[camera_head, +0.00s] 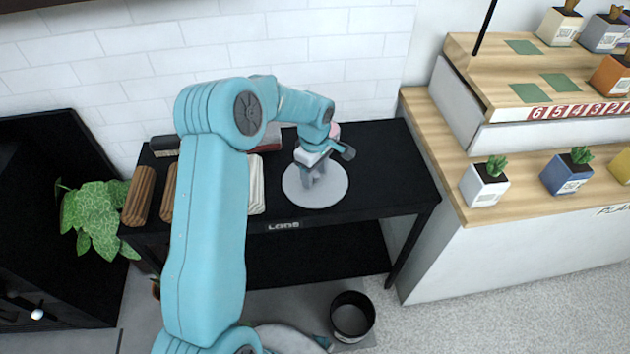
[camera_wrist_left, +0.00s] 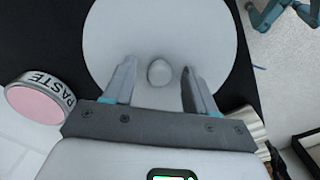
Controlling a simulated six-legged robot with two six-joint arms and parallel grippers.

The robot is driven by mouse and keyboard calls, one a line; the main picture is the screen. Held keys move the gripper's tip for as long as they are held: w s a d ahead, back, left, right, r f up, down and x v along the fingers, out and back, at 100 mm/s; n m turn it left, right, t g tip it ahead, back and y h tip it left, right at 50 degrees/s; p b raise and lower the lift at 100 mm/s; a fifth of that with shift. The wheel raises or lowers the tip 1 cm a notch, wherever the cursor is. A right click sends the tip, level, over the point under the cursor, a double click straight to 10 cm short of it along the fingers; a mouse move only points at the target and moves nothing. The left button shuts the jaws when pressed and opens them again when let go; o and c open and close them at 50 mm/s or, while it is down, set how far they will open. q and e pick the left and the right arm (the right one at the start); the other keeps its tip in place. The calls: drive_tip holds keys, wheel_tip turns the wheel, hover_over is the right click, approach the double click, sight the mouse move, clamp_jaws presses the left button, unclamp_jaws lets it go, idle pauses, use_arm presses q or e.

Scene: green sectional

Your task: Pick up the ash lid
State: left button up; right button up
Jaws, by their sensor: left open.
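The ash lid (camera_head: 318,192) is a flat, round, pale grey disc lying on the black table. In the left wrist view the lid (camera_wrist_left: 160,30) has a small round knob (camera_wrist_left: 159,73) at its middle. My left gripper (camera_head: 312,182) reaches down over the lid. In the left wrist view the left gripper (camera_wrist_left: 158,85) is open, with one finger on each side of the knob and a gap to both. In the head view the gripper partly hides the knob.
The black table (camera_head: 375,170) has bare room right of the lid. A pink-topped tin marked PASTE (camera_wrist_left: 38,98) lies near the gripper. Brown logs (camera_head: 139,195) sit at the table's left. A plant counter (camera_head: 430,125) stands at right, a dark bucket (camera_head: 352,318) below.

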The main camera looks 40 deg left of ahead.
use_arm(q)
clamp_jaws()
